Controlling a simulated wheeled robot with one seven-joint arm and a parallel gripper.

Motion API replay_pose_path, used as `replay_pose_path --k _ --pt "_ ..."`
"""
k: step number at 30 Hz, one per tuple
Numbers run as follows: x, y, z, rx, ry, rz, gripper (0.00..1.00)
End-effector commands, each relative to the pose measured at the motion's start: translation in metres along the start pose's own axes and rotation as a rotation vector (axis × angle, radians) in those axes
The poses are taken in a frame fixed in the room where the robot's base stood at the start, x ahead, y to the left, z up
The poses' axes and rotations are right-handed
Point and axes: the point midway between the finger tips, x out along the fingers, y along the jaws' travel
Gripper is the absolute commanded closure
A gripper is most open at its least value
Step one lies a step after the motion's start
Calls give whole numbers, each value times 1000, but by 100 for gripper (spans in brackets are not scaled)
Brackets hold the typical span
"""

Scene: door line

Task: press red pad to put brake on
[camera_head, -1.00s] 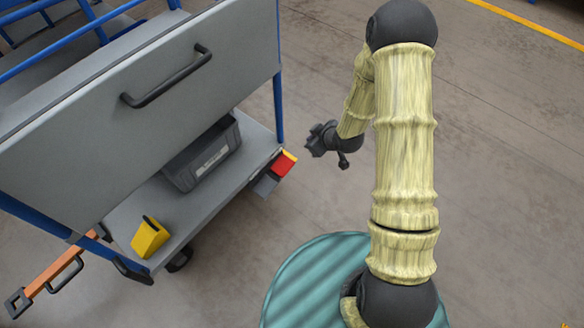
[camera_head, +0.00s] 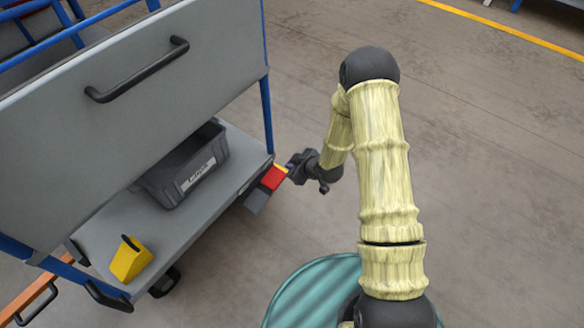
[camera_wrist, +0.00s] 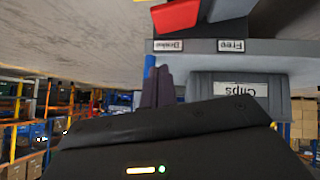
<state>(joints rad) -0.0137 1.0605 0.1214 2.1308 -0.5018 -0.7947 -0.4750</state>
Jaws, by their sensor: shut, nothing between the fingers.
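The red pad (camera_head: 273,177) sticks out from the right end of the cart's lower shelf, beside a grey pad (camera_head: 256,200). In the wrist view, which is upside down, the red pad (camera_wrist: 176,15) is at the top, close to a label reading "Brake"; the grey pad (camera_wrist: 222,9) is by a label reading "Free". My gripper (camera_head: 292,166) is shut and empty, at the right of the red pad and very near it. I cannot tell whether it touches. In the wrist view my gripper's dark fingers (camera_wrist: 157,88) show below the red pad.
The cart (camera_head: 120,110) has a grey panel with a black handle (camera_head: 140,72). Its lower shelf holds a grey bin (camera_head: 185,170) labelled "Clips" and a yellow wedge (camera_head: 130,258). An orange bar (camera_head: 25,300) is at lower left. Open floor lies to the right.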

Motion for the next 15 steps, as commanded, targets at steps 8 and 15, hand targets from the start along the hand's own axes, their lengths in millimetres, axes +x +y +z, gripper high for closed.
replay_pose_path --k 8,15 --pt "53 -2 4 -1 1 0 100" --pt "89 -1 11 2 -1 1 100"
